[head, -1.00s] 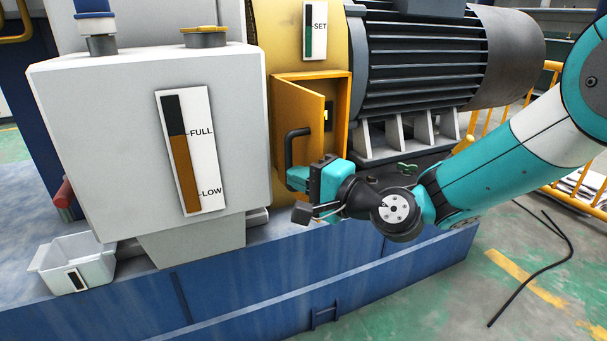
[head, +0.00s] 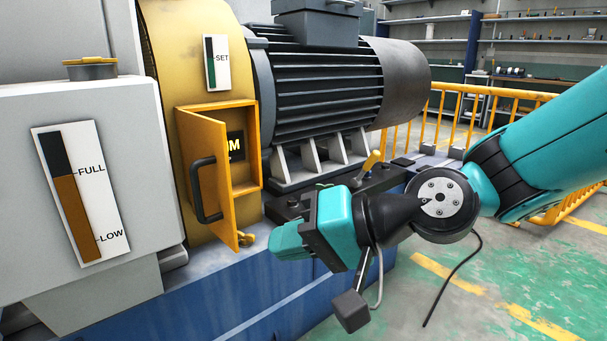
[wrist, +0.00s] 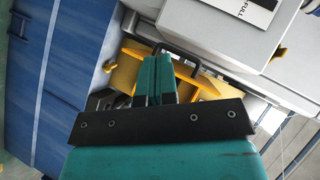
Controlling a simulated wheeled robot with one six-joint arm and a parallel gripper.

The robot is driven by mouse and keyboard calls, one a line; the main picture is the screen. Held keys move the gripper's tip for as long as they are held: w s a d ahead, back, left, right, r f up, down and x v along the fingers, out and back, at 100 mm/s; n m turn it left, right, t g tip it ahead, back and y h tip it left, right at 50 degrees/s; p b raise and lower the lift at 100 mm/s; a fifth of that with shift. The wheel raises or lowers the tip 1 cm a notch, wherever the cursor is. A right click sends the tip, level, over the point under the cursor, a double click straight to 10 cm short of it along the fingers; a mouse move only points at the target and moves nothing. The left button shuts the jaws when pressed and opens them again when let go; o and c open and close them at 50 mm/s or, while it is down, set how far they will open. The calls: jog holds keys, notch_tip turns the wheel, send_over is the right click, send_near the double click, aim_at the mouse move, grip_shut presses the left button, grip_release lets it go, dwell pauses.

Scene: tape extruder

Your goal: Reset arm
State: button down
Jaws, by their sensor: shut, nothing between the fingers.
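My gripper (head: 274,240) is at the lower middle of the head view, in front of the machine, with its teal fingers pointing left. It also shows in the wrist view (wrist: 156,78), where the two teal fingers lie close together with nothing between them. A yellow door (head: 206,165) with a black handle (head: 203,190) hangs open on its yellow box. The handle also shows in the wrist view (wrist: 180,52), beyond the fingertips. In the head view my gripper is right of and below the door, apart from the handle.
A grey motor (head: 315,85) stands behind my arm. A white tank with a FULL/LOW gauge (head: 80,190) is at the left. A small yellow lever (head: 373,160) stands behind my gripper. Yellow railings (head: 465,120) run at the right. Green floor at the lower right is mostly clear.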

jog(key=s+d+r+n+g+h+p, duration=0.1)
jog(key=s+d+n+h+p, duration=0.1)
jog(key=s+d+h, duration=0.6)
jog(key=s+d+r+n+g+h+p, duration=0.1)
jog(key=s+d+n+g+p, duration=0.3)
jog(key=d, duration=0.7)
notch_tip(320, 180, up, 37)
jog(key=m+t+p, duration=0.1)
jog(key=t+p, duration=0.1)
jog(key=p, duration=3.3)
jog(key=shift+s+f+m, duration=0.15)
jog(key=shift+s+m, duration=0.05)
jog(key=shift+m, duration=0.1)
